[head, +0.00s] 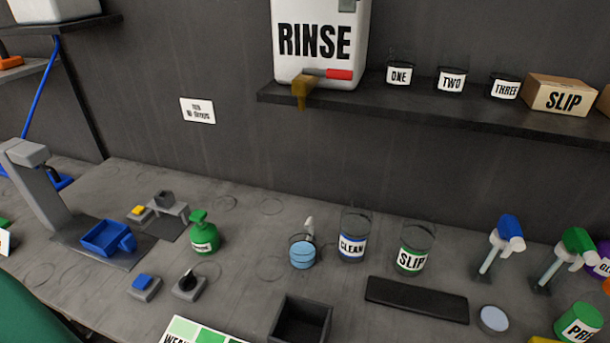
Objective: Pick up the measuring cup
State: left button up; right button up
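No vessel in the head view is labelled as a measuring cup, so I cannot tell for certain which one it is. A small clear vessel with light blue contents (302,254) stands upright mid-bench. To its right stand clear containers labelled CLEAN (352,245) and SLIP (412,260). A blue open square vessel with a side handle (106,238) sits on the base of a grey stand (40,190) at the left. Small dark cups labelled ONE (399,75), TWO (451,81) and THREE (504,88) stand on the wall shelf. Neither of my grippers is in view.
A dark open box (301,322) and a flat black slab (417,299) lie near the front. Blue-topped (508,235) and green-topped (577,245) tools stand at the right. A RINSE tank (318,50) sits on the shelf (420,107).

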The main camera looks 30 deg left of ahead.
aim_at(302, 239)
jog(key=k, duration=1)
